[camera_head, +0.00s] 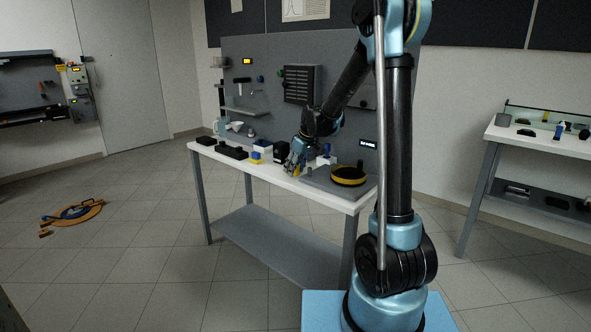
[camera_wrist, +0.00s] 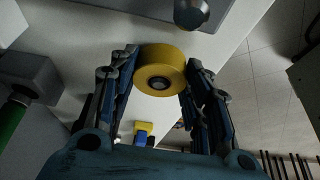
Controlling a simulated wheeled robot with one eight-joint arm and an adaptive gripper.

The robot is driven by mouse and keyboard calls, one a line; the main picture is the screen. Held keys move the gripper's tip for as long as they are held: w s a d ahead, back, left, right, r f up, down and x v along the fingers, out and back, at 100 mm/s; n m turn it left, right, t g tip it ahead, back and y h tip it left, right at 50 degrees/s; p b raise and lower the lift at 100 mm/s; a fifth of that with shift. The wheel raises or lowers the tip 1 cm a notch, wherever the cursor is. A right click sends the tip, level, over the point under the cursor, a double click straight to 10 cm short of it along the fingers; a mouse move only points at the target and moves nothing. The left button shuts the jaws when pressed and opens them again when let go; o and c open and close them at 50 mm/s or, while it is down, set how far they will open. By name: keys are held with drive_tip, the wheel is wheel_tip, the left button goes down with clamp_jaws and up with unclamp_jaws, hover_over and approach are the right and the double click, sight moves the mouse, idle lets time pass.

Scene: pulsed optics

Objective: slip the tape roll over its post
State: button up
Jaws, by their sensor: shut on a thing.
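A yellow tape roll (camera_wrist: 160,66) with a dark hole in its middle sits between the fingertips of my gripper (camera_wrist: 161,72) in the wrist view. The fingers are closed on its two sides. In the head view my gripper (camera_head: 294,160) is low over the white workbench (camera_head: 228,160), and the roll is too small to make out clearly there. A dark grey rounded piece (camera_wrist: 191,13) shows at the top of the wrist view, apart from the roll. I cannot tell whether it is the post, and no post is clearly identifiable.
A black and yellow round item (camera_head: 348,176) lies on a grey plate (camera_head: 316,181) to the right of my gripper. Yellow and blue blocks (camera_head: 257,156) and black items stand to the left. A grey pegboard (camera_head: 245,50) rises behind. A green cylinder (camera_wrist: 12,118) is at the wrist view's left.

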drive_tip(key=shift+f, duration=0.25)
drive_tip(key=o, duration=1.2)
drive_tip(key=shift+o, duration=0.2)
drive_tip(key=v, duration=1.1)
drive_tip(key=shift+d+r, duration=0.25)
drive_tip(key=shift+r, duration=0.1)
drive_tip(key=shift+s, duration=0.1)
